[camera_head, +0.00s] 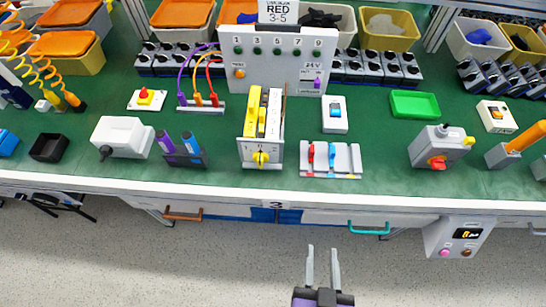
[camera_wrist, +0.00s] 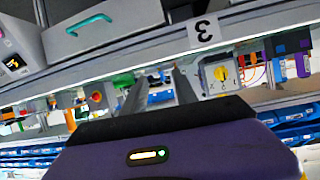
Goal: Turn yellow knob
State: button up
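The yellow knob (camera_head: 261,158) sits on the front face of a light grey switch box (camera_head: 247,150) near the front edge of the green bench. It also shows in the wrist view (camera_wrist: 221,73), right of my fingers. My gripper (camera_head: 322,252) is in front of the bench, below and to the right of the knob, over the floor. Its two grey fingers are apart with nothing between them. In the wrist view my gripper (camera_wrist: 160,92) also shows its fingers apart. It does not touch the knob.
A grey box with a red knob (camera_head: 438,162) stands to the right. A panel with red and blue levers (camera_head: 330,158) is just right of the switch box. A white box with a black knob (camera_head: 122,138) is to the left. The bench front has drawers with a teal handle (camera_head: 369,229).

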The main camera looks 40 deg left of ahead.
jog(key=w+a+r+n+p, duration=0.1)
jog(key=w+a+r, duration=0.15)
jog(key=a, duration=0.75)
jog(key=y+p, duration=0.1)
send_near(260, 162)
jog(key=p+x, duration=0.1)
jog(key=x, duration=0.7)
jog(key=shift+w+a, duration=0.15)
jog(key=shift+a, duration=0.05)
grip_shut()
